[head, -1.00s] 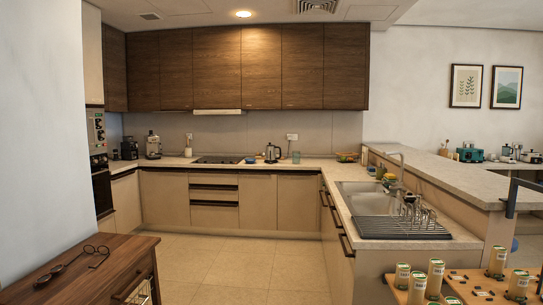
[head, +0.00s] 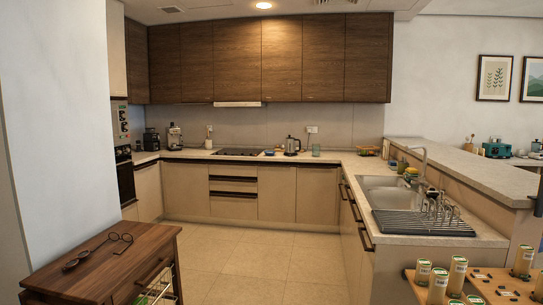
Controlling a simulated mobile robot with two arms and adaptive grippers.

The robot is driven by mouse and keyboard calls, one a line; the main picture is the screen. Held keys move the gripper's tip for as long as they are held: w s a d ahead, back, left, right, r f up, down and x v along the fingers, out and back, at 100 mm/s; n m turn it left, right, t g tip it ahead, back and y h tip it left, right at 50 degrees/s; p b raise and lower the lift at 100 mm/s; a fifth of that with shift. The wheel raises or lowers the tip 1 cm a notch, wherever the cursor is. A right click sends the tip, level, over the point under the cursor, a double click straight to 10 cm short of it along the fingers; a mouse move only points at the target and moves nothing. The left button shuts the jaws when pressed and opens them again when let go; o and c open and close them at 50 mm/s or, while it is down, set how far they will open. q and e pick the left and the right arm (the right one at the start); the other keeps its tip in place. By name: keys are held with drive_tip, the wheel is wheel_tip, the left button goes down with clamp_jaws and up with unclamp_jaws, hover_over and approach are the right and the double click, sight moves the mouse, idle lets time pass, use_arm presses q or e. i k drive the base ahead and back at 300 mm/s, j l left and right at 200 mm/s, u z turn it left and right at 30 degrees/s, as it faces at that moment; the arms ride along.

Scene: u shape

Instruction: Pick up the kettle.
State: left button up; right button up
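The kettle (head: 292,145) is small in the head view. It stands upright on the back counter (head: 335,157), right of the black cooktop, and looks silver and dark. It is far from me, across the kitchen floor. Neither of my grippers shows in the head view.
A wooden side table (head: 150,250) with glasses stands at the near left. A wooden rack (head: 490,285) with several jars is at the near right. The sink (head: 380,190) and a black dish rack (head: 415,224) line the right counter. The tiled floor (head: 250,255) between is clear.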

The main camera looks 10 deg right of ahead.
sight(290, 147)
drive_tip(key=i+z, duration=0.25)
drive_tip(key=i, duration=3.25)
drive_tip(key=i+u, duration=0.15)
drive_tip(key=i, duration=0.4)
drive_tip(key=i+u, duration=0.2)
drive_tip(key=i, duration=0.35)
drive_tip(key=i+l+u, duration=0.15)
drive_tip(key=i, duration=0.4)
drive_tip(key=i+l+u, duration=0.15)
drive_tip(key=i, duration=0.35)
drive_tip(key=i+j, duration=0.1)
drive_tip(key=i, duration=0.45)
drive_tip(key=i+j, duration=0.1)
drive_tip(key=i, duration=0.45)
drive_tip(key=i+j+z, duration=0.1)
drive_tip(key=i, duration=0.4)
drive_tip(key=i+j, duration=0.2)
drive_tip(key=i, duration=0.35)
